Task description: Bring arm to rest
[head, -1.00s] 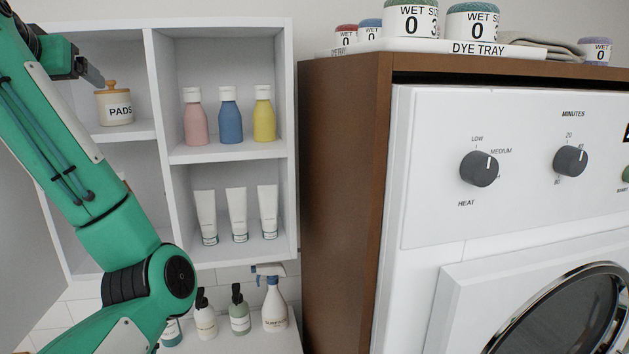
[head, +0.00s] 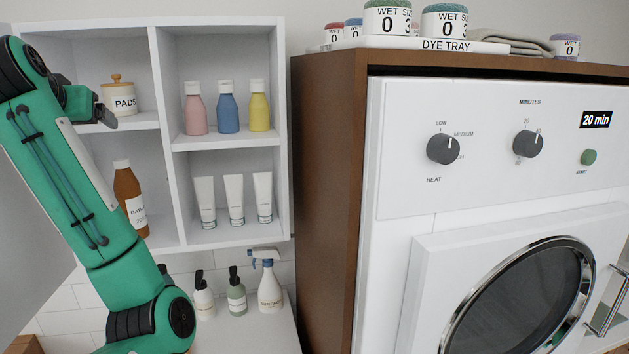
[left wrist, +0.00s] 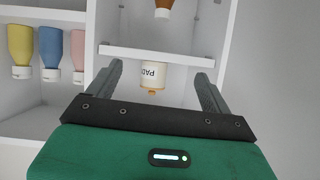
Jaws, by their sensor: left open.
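My left arm comes in from the left in the head view, bent upward in front of the wall shelf (head: 160,100). My left gripper (head: 100,120) is open and empty at the upper left compartment, near the PADS jar (head: 119,98). The white jar with a wooden lid stands on its board. In the left wrist view, which is upside down, the open fingers of my left gripper (left wrist: 162,82) spread either side of the jar (left wrist: 154,75), which stands farther off. I see no contact. My right gripper is not in view.
Pink, blue and yellow bottles (head: 228,112) and white tubes (head: 234,198) fill the right compartments. A brown bottle (head: 130,197) stands lower left, close behind my arm. Pump and spray bottles (head: 269,287) stand below. A dryer (head: 400,210) in a brown cabinet (head: 325,200) blocks the right.

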